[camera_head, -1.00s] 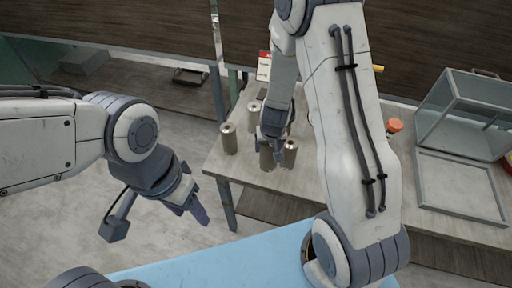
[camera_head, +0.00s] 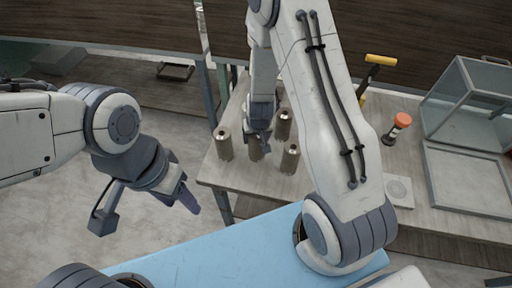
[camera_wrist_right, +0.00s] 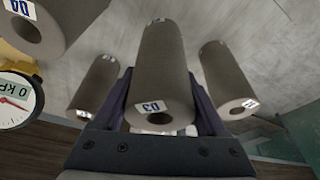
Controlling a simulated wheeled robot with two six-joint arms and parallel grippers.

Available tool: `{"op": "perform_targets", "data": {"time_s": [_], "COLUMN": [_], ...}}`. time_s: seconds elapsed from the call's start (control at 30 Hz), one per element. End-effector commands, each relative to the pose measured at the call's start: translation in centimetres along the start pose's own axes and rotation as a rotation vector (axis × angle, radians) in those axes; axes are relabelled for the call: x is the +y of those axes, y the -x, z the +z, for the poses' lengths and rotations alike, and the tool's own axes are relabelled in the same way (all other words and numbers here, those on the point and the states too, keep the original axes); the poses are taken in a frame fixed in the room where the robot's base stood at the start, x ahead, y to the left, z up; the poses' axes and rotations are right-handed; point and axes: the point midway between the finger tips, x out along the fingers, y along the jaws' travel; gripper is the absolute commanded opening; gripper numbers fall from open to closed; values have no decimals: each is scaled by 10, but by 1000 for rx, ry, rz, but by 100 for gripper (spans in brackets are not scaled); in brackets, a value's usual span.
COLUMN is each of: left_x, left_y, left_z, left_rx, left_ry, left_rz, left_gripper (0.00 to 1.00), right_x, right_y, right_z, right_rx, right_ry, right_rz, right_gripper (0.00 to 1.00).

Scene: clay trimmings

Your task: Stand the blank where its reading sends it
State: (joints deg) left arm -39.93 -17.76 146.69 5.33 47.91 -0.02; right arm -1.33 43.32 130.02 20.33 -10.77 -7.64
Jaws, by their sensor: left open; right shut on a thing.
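My right gripper (camera_wrist_right: 162,110) is shut on a grey-brown cylindrical blank (camera_wrist_right: 163,60) labelled D3, which has a hole in its end. In the head view my right gripper (camera_head: 259,136) points down at the worktable (camera_head: 330,168), with the held blank (camera_head: 254,151) below it. I cannot tell whether the blank touches the table. Similar blanks stand around it, at the left (camera_head: 224,144), behind (camera_head: 283,124) and at the right (camera_head: 290,158). The wrist view shows a blank labelled D4 (camera_wrist_right: 60,18). My left gripper (camera_head: 188,197) is open and empty, left of the table over the floor.
A dial gauge (camera_wrist_right: 14,100) reading near 0 shows in the wrist view.

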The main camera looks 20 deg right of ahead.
Motion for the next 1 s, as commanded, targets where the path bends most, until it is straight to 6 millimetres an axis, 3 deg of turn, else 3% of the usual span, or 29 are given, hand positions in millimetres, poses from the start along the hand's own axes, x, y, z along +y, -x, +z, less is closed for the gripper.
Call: {"op": "perform_targets", "data": {"time_s": [0.3, 0.73, 0.77, 0.8, 1.0], "left_x": [0, 0, 0, 0, 0], "left_y": [2, -3, -2, -2, -1], "left_z": [0, 0, 0, 0, 0], "left_rx": [1, 0, 0, 0, 0], "left_ry": [0, 0, 0, 0, 0], "left_rz": [0, 0, 0, 0, 0], "left_gripper": [55, 55, 55, 55, 55], "right_x": [0, 0, 0, 0, 0], "right_y": [-35, -42, -40, -40, -40], "right_z": [11, 12, 13, 13, 13], "right_rx": [0, 2, 0, 0, -1], "right_ry": [0, 0, 0, 0, 0], "right_rz": [-1, -1, -1, -1, -1], "right_gripper": [0, 0, 86, 100, 100]}}
